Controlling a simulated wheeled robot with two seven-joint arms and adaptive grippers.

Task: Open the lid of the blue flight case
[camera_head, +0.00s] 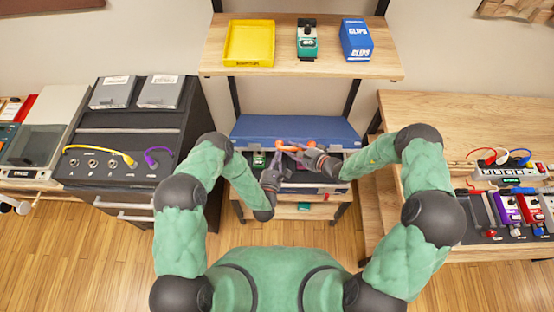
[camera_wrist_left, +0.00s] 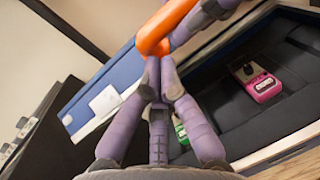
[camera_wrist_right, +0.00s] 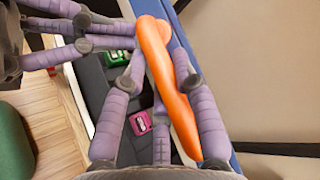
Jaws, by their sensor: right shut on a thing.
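The blue flight case (camera_head: 295,128) stands on a low wooden shelf unit below the upper shelf. Its blue lid is raised partway, and the dark interior shows below it. An orange handle (camera_head: 296,147) is at the lid's front edge. My right gripper (camera_head: 308,153) is shut on the handle, also seen in the right wrist view (camera_wrist_right: 160,70). My left gripper (camera_head: 278,172) is beside the handle's left end, its fingertips drawn together; in the left wrist view (camera_wrist_left: 158,80) they are close to the handle, and contact is unclear. A pink pedal (camera_wrist_left: 257,83) and a green pedal (camera_wrist_right: 114,60) lie inside.
The upper shelf (camera_head: 225,70) holds a yellow tray (camera_head: 249,43), a green pedal (camera_head: 307,40) and a blue box (camera_head: 357,40). A wooden table (camera_head: 470,115) with a power strip (camera_head: 505,172) and pedals stands right.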

